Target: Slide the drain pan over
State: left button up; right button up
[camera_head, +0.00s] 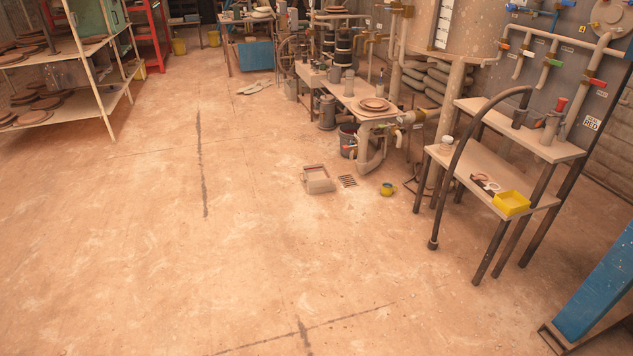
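A small grey-beige rectangular pan (320,186) sits on the floor near the middle of the view, in front of the filter press bench; it looks like the drain pan. The bench's near end with a spout or pipe (410,118) stands behind and to the right. Neither of my grippers is in view.
A small yellow and teal pot (387,189) stands on the floor right of the grate. A metal bin (348,140) is behind. A two-level table (480,172) with a yellow tray (511,203) and a curved dark hose (447,170) stands right. The floor at left and front is clear.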

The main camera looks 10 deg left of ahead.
aim_at(316, 179)
jog(key=i+j+u, duration=0.15)
jog(key=i+u, duration=0.25)
jog(key=i, duration=0.7)
jog(key=i+l+u, duration=0.15)
jog(key=i+u, duration=0.25)
jog(key=i, duration=0.65)
jog(key=i+z, duration=0.2)
jog(key=i, duration=0.25)
jog(key=i+j+z, duration=0.2)
jog(key=i, duration=0.3)
jog(key=i+z, duration=0.25)
jog(key=i, duration=0.2)
jog(key=i+j+z, duration=0.2)
jog(key=i, duration=0.25)
